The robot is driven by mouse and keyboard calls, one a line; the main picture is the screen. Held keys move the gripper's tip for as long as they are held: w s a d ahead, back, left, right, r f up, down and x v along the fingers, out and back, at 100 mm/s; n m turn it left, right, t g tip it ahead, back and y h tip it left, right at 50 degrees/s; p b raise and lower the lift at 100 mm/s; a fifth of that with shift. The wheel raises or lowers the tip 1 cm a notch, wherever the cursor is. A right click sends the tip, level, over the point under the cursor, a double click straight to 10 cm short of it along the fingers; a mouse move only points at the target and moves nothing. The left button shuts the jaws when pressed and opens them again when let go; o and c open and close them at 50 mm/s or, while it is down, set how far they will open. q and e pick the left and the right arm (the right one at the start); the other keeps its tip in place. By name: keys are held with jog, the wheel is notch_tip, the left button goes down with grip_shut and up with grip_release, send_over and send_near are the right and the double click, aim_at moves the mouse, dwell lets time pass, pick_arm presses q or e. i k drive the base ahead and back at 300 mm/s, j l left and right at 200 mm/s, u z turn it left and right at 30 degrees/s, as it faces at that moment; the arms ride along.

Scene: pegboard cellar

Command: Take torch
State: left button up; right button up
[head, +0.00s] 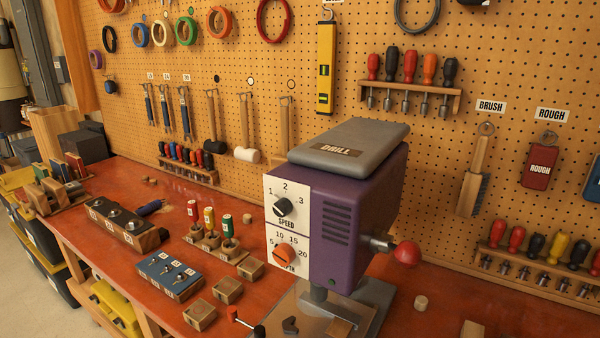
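No object is plainly recognisable as a torch. A small dark blue object (149,208) lies on the red bench top (235,192) behind the long wooden block; it may be a torch, but it is too small to tell. Neither of my grippers is in the head view.
A purple drill press (357,208) with a grey top stands at the front middle and hides bench behind it. A wooden block with dials (115,222), a blue block (165,278) and small wooden blocks (199,315) sit left of it. Tools hang on the pegboard (180,60).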

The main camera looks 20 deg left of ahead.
aim_at(141, 211)
jog(key=k+u, duration=0.1)
jog(key=u, duration=0.7)
jog(key=k+u, duration=0.15)
jog(key=u, duration=0.6)
jog(key=i+j+u, duration=0.9)
jog(key=i, duration=0.35)
jog(key=i+j, duration=0.15)
jog(key=i, duration=0.7)
jog(key=i+j+u, duration=0.1)
jog(key=i, duration=0.75)
jog(key=i+z, duration=0.45)
jog(key=i+j+z, duration=0.2)
jog(key=i+z, duration=0.3)
jog(key=i+l+z, duration=0.15)
jog(key=z, duration=0.35)
jog(key=i+z, duration=0.3)
jog(key=z, duration=0.2)
jog(key=i+j+z, duration=0.1)
jog(key=i+z, duration=0.15)
jog(key=z, duration=0.2)
